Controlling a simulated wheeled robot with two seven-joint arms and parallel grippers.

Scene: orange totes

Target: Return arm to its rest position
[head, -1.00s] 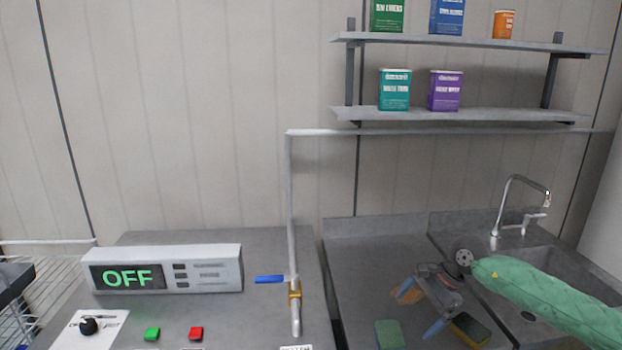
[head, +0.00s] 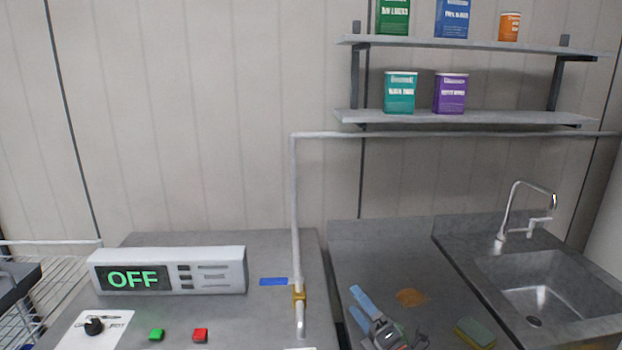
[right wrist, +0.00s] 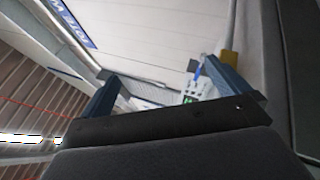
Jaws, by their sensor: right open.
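My right gripper (head: 354,302) is low in the head view, over the steel counter (head: 376,255) left of the sink. Its two blue fingers stand apart and point up and to the left, with nothing between them. The right wrist view also shows this gripper (right wrist: 160,75), with its blue fingers wide apart and empty. The rest of my right arm is below the head picture's edge. My left gripper and left arm are not in view.
A yellow-green sponge (head: 475,332) and an orange-brown patch (head: 410,297) lie near the gripper. The sink (head: 545,290) with its faucet (head: 528,205) is at right. A pipe with a blue-handled valve (head: 299,296) and an OFF panel (head: 168,272) are at left.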

